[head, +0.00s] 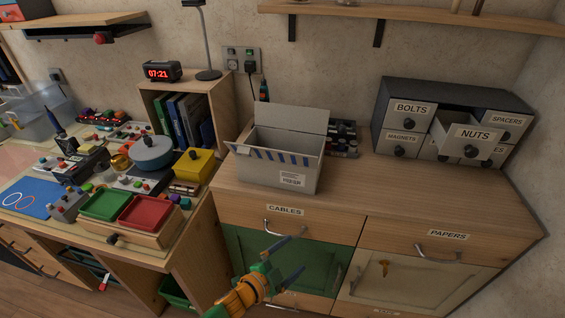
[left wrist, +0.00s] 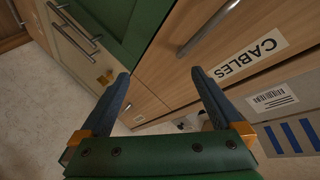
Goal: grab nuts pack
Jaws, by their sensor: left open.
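The drawer labelled NUTS (head: 471,140) is pulled out from the grey drawer cabinet (head: 391,95) at the upper right of the head view. A nuts pack cannot be made out; the drawer's inside is barely visible. My left gripper (head: 296,254) is open and empty in front of the wooden cabinet, below the CABLES drawer (head: 285,211) and well left of and lower than the NUTS drawer. In the left wrist view its two fingers (left wrist: 159,74) are spread, with cabinet fronts beyond them. My right gripper is not in view.
An open white box (head: 277,165) stands on the wooden cabinet top (head: 360,195), which is clear on its right side. The drawer labelled PAPERS (head: 440,243) is below. A cluttered workbench with red and green trays (head: 139,211) lies left. A shelf (head: 430,18) hangs above.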

